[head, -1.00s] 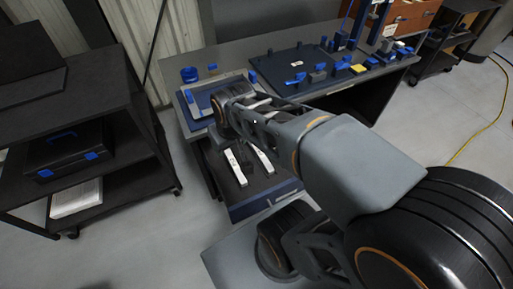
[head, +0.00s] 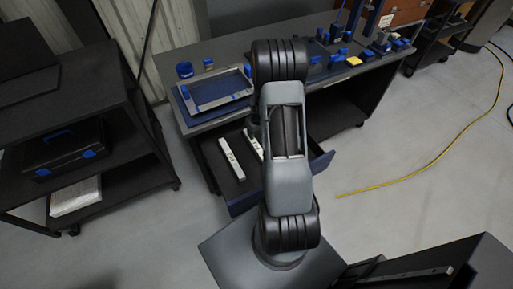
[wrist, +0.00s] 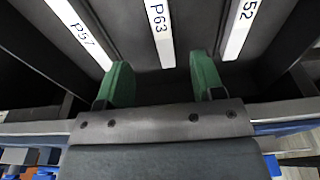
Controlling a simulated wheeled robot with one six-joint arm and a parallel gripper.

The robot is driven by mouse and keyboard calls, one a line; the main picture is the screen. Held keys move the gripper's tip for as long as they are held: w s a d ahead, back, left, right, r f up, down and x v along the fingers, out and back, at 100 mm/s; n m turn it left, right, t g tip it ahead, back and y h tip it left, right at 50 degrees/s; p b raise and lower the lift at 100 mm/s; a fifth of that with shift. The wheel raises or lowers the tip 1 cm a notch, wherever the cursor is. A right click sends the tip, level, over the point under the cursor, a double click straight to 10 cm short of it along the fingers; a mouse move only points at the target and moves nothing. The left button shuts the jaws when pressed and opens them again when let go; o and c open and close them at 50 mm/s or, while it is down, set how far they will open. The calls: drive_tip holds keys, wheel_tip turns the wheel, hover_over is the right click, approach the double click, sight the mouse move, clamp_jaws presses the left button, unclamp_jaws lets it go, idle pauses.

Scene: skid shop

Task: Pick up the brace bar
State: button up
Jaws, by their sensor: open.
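Three white labelled bars lie in the open dark drawer (head: 243,200). In the wrist view they are marked P57 (wrist: 78,30), P63 (wrist: 158,35) and one ending in 52 (wrist: 240,28). I cannot tell which is the brace bar. Two bars show in the head view, the left one (head: 231,158) fully and the other (head: 252,145) partly behind my arm. My gripper (wrist: 162,72) has green fingertips, apart and empty. The P63 bar lines up with the gap between them, its end just beyond. In the head view my arm hides the gripper.
The workbench (head: 225,52) stands above the drawer, with a grey tray (head: 214,91) and several blue-and-black parts on top. A dark shelf cart (head: 75,180) stands at the left. A yellow cable (head: 430,165) crosses the open floor at the right.

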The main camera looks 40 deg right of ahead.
sight(257, 145)
drive_tip(key=f, duration=0.4)
drive_tip(key=w+f, duration=0.1)
drive_tip(key=f, duration=0.2)
drive_tip(key=f+p, duration=0.1)
drive_tip(key=f, duration=0.3)
drive_tip(key=shift+w+d+f, duration=0.15)
drive_tip(key=shift+w+f, duration=0.05)
drive_tip(key=shift+f, duration=0.1)
drive_tip(key=shift+c, duration=0.3)
drive_tip(key=c, duration=1)
